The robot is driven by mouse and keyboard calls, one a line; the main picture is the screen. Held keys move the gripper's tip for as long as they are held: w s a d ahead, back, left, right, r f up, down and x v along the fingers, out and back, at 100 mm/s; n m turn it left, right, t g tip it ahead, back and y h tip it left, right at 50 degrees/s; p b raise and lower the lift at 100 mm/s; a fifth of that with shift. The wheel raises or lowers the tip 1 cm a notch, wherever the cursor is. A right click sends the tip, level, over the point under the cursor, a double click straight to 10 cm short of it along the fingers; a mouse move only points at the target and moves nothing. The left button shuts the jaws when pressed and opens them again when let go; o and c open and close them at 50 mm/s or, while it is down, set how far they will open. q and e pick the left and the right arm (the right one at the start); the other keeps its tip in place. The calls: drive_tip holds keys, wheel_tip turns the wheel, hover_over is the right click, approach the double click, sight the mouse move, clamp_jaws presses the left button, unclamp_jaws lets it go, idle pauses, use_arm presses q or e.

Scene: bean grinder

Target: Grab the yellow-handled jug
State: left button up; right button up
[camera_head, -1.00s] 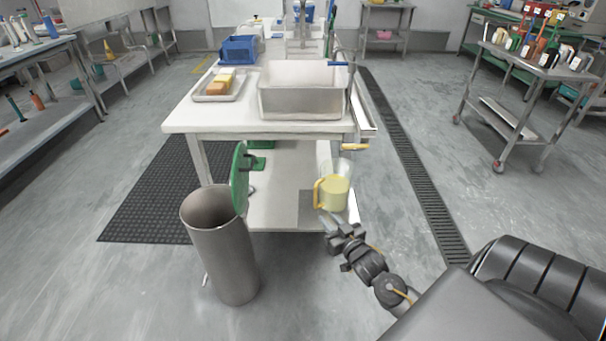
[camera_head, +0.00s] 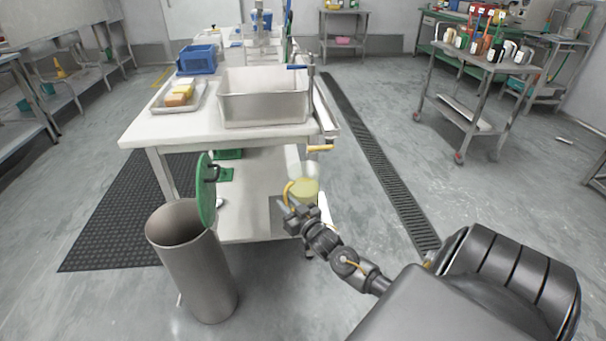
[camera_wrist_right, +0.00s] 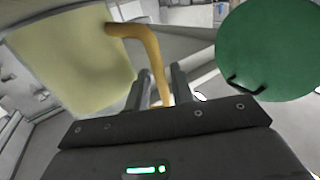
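The jug (camera_head: 307,188) has clear walls, pale yellow contents and a yellow handle (camera_head: 290,187). It stands upright at the right front corner of the lower shelf. My right gripper (camera_head: 291,203) is at its handle side. In the right wrist view, the jug (camera_wrist_right: 75,55) fills the upper left, and its handle (camera_wrist_right: 149,50) runs down between the two fingers (camera_wrist_right: 160,88). The fingers look open around the handle, with little clearance; contact is hard to judge. My left gripper is not in view.
The white table (camera_head: 165,128) above carries a metal basin (camera_head: 262,108) and a tray (camera_head: 160,104). Open floor lies to the right.

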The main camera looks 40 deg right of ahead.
drive_tip(key=shift+w+d+f, duration=0.1)
drive_tip(key=shift+w+d, duration=0.05)
drive_tip(key=shift+w, duration=1.3)
clamp_jaws()
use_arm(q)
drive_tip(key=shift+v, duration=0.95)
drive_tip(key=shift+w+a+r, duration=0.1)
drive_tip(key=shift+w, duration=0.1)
use_arm(e)
drive_tip(key=shift+r, duration=0.3)
